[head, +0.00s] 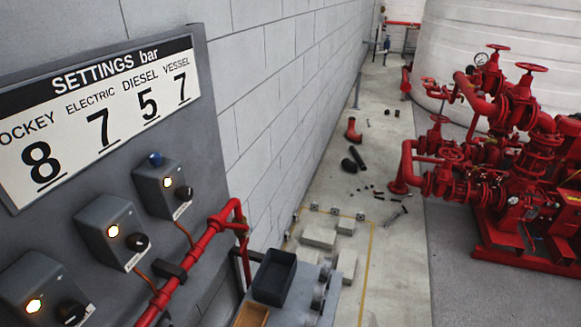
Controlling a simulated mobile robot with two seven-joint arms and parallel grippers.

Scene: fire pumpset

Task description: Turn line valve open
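The red pumpset (510,150) stands at the right, with several red handwheels on it. The largest handwheel (531,67) sits at the top, and a second one (498,47) is just behind it. Lower wheels show on its left side (451,153). A red pipe (190,262) runs up along the grey panel at the left and bends near its top. I cannot tell which fitting is the line valve or how far it is turned. Neither of my grippers is in view.
The grey settings panel (215,130) at the near left carries several switch boxes (112,232) with lit lamps. A dark bin (274,277) stands on a bench below. Grey blocks (318,237) and loose pipe parts (357,157) lie on the floor. Bare floor (400,275) lies before the pumpset.

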